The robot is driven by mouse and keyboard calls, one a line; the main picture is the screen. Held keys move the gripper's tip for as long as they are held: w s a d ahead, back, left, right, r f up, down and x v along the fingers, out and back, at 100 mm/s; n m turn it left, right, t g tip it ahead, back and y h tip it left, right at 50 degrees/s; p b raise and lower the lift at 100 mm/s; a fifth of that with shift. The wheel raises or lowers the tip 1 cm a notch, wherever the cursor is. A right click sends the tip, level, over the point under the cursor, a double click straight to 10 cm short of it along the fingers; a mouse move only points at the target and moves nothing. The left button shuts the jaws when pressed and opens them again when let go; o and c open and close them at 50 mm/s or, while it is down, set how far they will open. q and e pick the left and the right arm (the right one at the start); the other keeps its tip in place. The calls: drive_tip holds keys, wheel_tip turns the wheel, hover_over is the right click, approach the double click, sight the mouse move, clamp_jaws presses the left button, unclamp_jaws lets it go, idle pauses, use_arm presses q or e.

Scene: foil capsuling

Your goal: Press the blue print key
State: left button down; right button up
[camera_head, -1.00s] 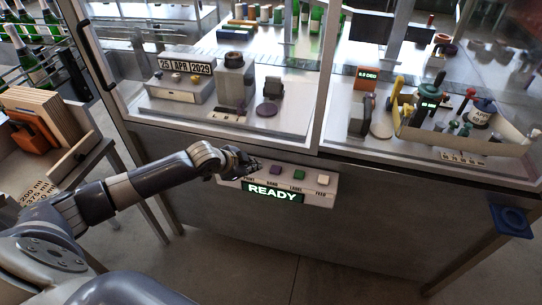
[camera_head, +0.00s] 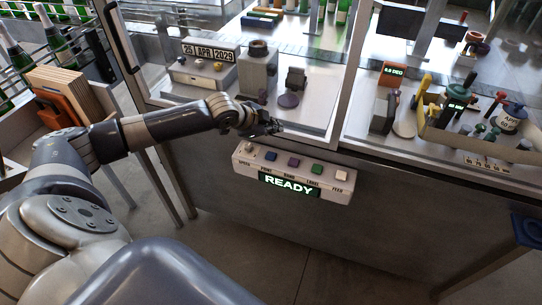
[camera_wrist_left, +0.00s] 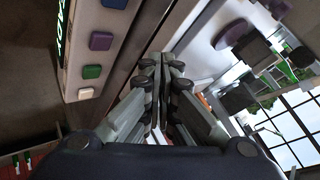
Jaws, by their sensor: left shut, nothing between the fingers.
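The blue print key (camera_head: 271,156) is on the pale key panel (camera_head: 245,170), between the speed knob and the purple key (camera_head: 294,162). It stands uncovered in the head view and shows partly at the top edge of the left wrist view (camera_wrist_left: 115,3). My left gripper (camera_head: 272,128) is shut and empty, above the panel in the picture, near the cabinet's lower ledge, apart from the key. In the left wrist view its fingers (camera_wrist_left: 163,65) point up the picture, with the keys to their left. My right gripper is not in view.
A green key (camera_head: 316,168) and a white key (camera_head: 342,174) continue the row. The display (camera_head: 289,185) below reads READY. A glass-fronted machine with a date block (camera_head: 208,52) stands behind. A wooden box (camera_head: 62,88) is at left. The space before the panel is clear.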

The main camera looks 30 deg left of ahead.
use_arm(q)
drive_tip(key=b, duration=0.6)
hover_over(273, 157)
wheel_tip(273, 157, down, 6)
drive_tip(key=shift+a+r, duration=0.1)
drive_tip(key=shift+a, duration=0.05)
drive_tip(key=shift+f+b, duration=0.6)
drive_tip(key=shift+f, duration=0.7)
drive_tip(key=shift+f, duration=0.1)
drive_tip(key=shift+f, duration=0.25)
drive_tip(key=shift+f, duration=0.15)
